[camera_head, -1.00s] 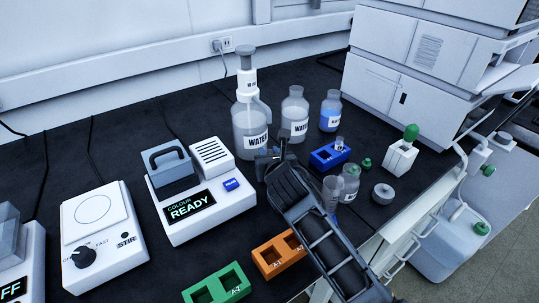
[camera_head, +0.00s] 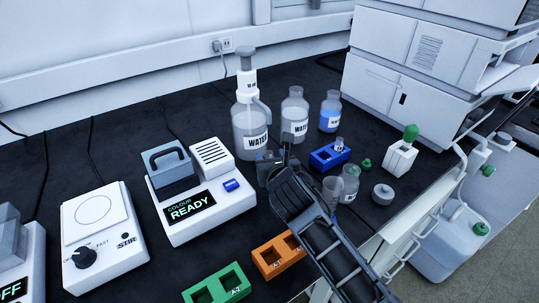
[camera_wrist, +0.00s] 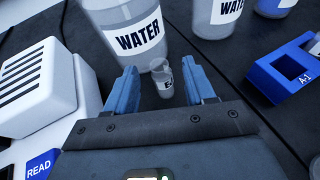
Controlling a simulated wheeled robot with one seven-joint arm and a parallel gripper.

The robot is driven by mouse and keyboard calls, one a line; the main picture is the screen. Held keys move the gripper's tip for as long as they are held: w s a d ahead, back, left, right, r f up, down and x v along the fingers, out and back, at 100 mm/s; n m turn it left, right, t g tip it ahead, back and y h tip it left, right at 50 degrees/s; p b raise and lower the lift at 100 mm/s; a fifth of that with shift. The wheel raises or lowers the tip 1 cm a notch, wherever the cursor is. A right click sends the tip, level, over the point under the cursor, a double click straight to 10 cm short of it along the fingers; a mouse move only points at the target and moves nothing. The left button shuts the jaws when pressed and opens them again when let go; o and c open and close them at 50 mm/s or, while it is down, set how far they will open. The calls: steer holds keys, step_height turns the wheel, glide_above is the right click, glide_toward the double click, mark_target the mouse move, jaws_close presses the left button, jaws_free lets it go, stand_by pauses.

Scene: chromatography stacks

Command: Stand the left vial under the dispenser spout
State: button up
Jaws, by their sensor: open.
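A small clear vial with a white label (camera_wrist: 164,82) stands upright between the two blue fingers of my gripper (camera_wrist: 162,72) in the wrist view. The fingers are open, with a gap on each side of the vial. The vial is close in front of the large dispenser bottle labelled WATER (camera_wrist: 137,38). In the head view my gripper (camera_head: 275,162) is low at the foot of the dispenser bottle (camera_head: 249,130), below its spout (camera_head: 263,108). The fingers mostly hide the vial there. Another vial (camera_head: 339,144) stands in the blue rack (camera_head: 324,160).
The colour reader (camera_head: 205,205) is close on the left. Another WATER bottle (camera_head: 295,117) and a blue-liquid bottle (camera_head: 330,112) stand behind. Beakers (camera_head: 350,184) are beside my arm, right of it. Orange (camera_head: 270,262) and green (camera_head: 212,290) racks are in front.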

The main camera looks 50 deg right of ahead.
steer(key=v, duration=0.9)
steer(key=shift+s+a+r, duration=0.1)
steer(key=shift+a, duration=0.05)
